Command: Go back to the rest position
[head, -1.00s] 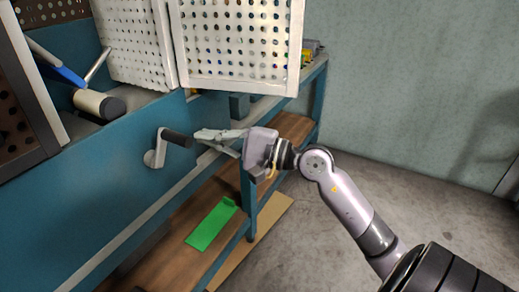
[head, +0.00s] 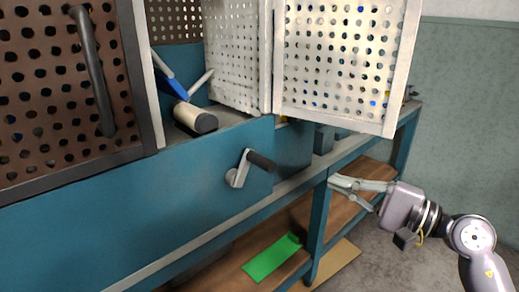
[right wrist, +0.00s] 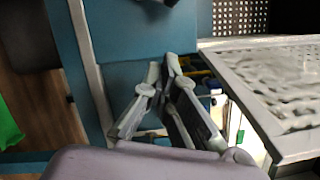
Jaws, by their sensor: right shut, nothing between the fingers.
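My right gripper (head: 332,184) shows in the head view to the right of the crank, apart from it, in front of the blue bench frame. Its fingers are shut with nothing held. In the right wrist view the closed fingertips (right wrist: 168,62) point toward the blue bench panel, with no object between them. My left gripper is in neither view.
A crank (head: 240,170) with a black handle sticks out of the blue bench front (head: 120,225). White perforated doors (head: 340,60) stand open above. A dark perforated panel (head: 60,75) is at left. A green piece (head: 270,258) lies on the lower shelf. Floor at right is free.

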